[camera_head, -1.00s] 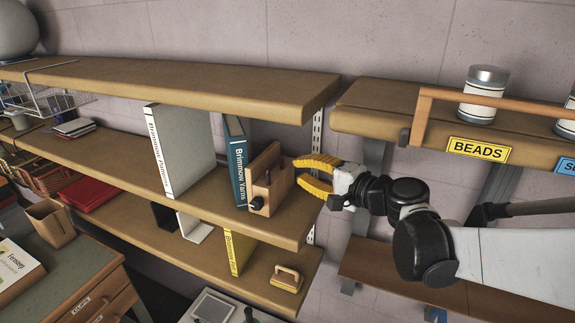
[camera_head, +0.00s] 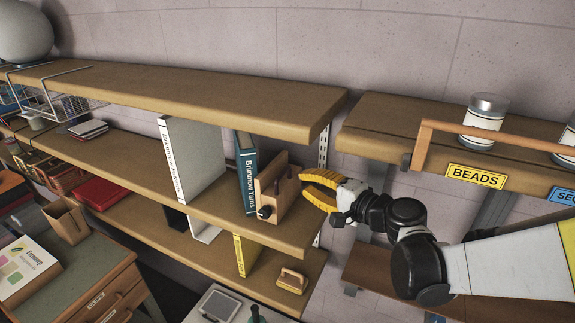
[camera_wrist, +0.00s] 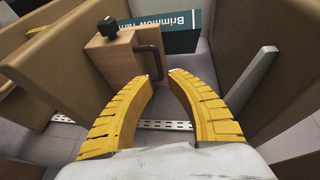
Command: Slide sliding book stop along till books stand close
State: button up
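The wooden sliding book stop (camera_head: 272,192), with a dark knob and a dark handle, stands near the right end of the middle shelf (camera_head: 118,160). A teal book (camera_head: 247,178) leans slightly, close to the stop's left side. A thick white book (camera_head: 192,158) stands further left, with a clear gap between it and the teal book. My gripper (camera_head: 304,187) has yellow fingers and is just right of the stop. In the wrist view the fingers (camera_wrist: 158,75) are apart and empty, with their tips near the handle of the stop (camera_wrist: 120,60). Contact cannot be told.
An upper shelf (camera_head: 200,92) runs above the books. A lower shelf holds a yellow book (camera_head: 240,255) and a small wooden-handled block (camera_head: 292,280). A right-hand shelf with a BEADS label (camera_head: 475,176) and a jar (camera_head: 483,122) is beside my arm.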

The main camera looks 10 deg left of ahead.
aim_at(283, 172)
jog(key=p+x, duration=0.1)
jog(key=x, duration=0.8)
jog(key=shift+w+a+f, duration=0.15)
jog(key=shift+a+f, duration=0.05)
grip_shut()
